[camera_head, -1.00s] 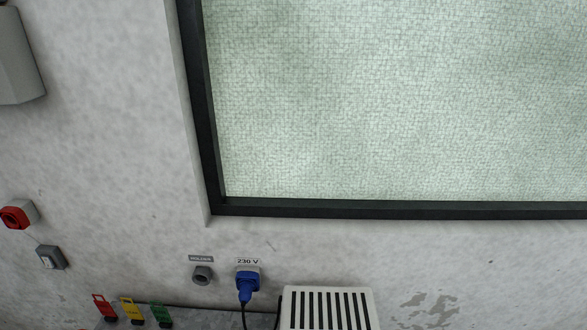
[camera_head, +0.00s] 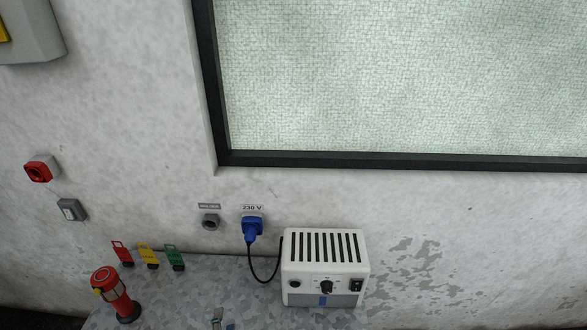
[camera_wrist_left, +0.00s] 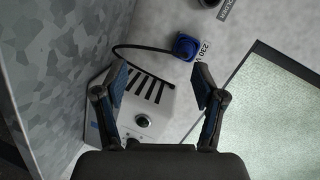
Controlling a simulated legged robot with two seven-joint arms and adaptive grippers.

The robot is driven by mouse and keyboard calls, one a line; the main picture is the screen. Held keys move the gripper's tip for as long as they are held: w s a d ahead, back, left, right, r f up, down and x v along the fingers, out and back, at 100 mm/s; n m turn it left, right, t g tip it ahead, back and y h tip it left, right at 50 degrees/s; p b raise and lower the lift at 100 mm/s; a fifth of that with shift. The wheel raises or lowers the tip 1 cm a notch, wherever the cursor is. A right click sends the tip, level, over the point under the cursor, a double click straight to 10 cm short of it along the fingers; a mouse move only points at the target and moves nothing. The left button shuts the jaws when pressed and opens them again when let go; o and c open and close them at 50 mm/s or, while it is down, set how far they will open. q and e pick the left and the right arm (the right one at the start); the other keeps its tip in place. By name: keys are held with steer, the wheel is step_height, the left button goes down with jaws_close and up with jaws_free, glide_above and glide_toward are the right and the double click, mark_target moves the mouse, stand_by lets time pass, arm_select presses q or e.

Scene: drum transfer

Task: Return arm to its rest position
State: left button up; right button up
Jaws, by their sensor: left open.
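My left gripper (camera_wrist_left: 160,88) shows in the left wrist view, with its two fingers apart and nothing between them. Beyond the fingers is a white box with black slots and a dark knob (camera_wrist_left: 142,121). I cannot tell how far the fingers are from the box. My right gripper is in neither view.
The white slotted box (camera_head: 324,262) stands on a grey mottled bench (camera_head: 205,275) against the wall. Its cable runs to a blue plug (camera_head: 252,229). A red cylinder (camera_head: 112,292) and red, yellow and green tags (camera_head: 148,255) are at left. A dark-framed window (camera_head: 400,75) is above.

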arm_select(q)
steer(key=s+a+f+n+g+h, duration=0.1)
steer(key=s+f+n+g, duration=0.5)
steer(key=s, duration=0.6)
steer(key=s+f+n+g+h, duration=0.1)
steer(key=s+f+n+g, duration=0.45)
steer(key=s, duration=0.55)
step_height(320, 180, down, 28)
steer(key=s+g, duration=0.2)
steer(key=s+a+f, duration=0.3)
steer(key=s+f, duration=1.1)
steer(key=s, duration=0.3)
steer(key=shift+a+g, duration=0.2)
steer(key=shift+g, duration=0.25)
steer(key=shift+s+m, duration=0.1)
steer(key=shift+m, duration=0.15)
